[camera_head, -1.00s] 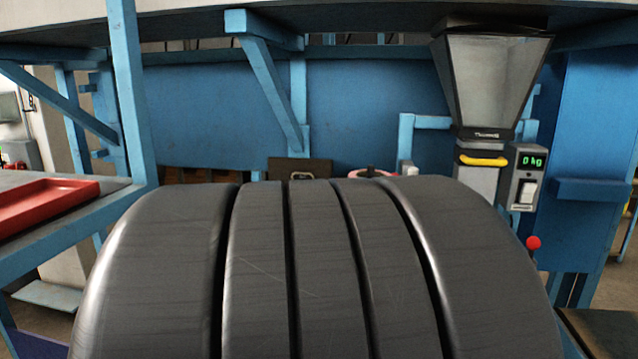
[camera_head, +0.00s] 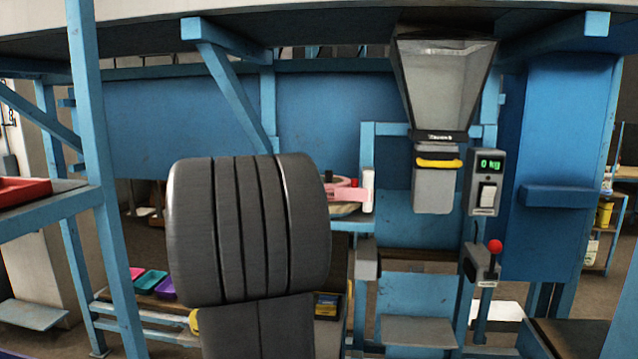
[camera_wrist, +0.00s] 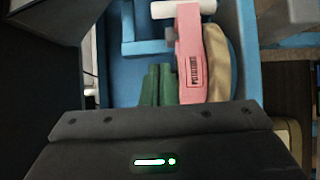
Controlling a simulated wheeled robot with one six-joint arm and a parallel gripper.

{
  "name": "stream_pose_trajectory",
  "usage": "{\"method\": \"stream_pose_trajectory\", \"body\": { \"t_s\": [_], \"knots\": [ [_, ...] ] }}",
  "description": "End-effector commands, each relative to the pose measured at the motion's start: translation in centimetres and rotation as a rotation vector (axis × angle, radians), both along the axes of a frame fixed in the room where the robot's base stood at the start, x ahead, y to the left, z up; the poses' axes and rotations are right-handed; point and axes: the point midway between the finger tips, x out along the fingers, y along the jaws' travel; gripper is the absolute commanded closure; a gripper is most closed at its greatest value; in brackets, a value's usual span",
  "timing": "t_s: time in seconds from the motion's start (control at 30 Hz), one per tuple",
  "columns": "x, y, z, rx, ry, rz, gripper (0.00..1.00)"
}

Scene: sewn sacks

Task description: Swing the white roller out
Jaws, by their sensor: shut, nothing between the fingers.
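The white roller (camera_head: 367,190) stands upright at the right end of a pink part (camera_head: 342,190) in the head view, left of the hopper. In the wrist view the white roller (camera_wrist: 170,9) lies across the top of the picture, beyond the pink part (camera_wrist: 190,55), which carries dark lettering. My gripper (camera_wrist: 159,85) shows two green fingers side by side, shut and empty. They point toward the roller, just left of the pink part, with a gap between fingertips and roller. In the head view my dark ribbed arm hides my gripper.
A grey hopper (camera_head: 443,80) with a yellow-handled spout hangs at the right. Beside it are a 0 kg display (camera_head: 487,182) and a red-knobbed lever (camera_head: 494,247). A blue post (camera_head: 95,150) and a red tray (camera_head: 22,190) stand left. Small coloured trays (camera_head: 150,282) lie lower left.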

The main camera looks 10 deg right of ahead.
Motion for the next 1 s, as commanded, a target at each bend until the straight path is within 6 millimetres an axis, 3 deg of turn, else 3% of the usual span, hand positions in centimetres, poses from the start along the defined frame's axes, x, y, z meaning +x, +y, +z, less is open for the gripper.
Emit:
{"method": "stream_pose_trajectory", "body": {
  "t_s": [0.33, 0.5, 0.7, 1.0],
  "knots": [
    [4.6, -6.1, 0.2, 0.002, 0.003, -0.006, 1.00],
    [4.2, -8.4, 0.2, 0.002, 0.001, -0.004, 1.00],
    [4.0, -9.7, 0.1, 0.001, 0.000, -0.002, 1.00],
    [4.0, -9.9, 0.0, 0.002, 0.000, -0.001, 1.00]
  ]
}}
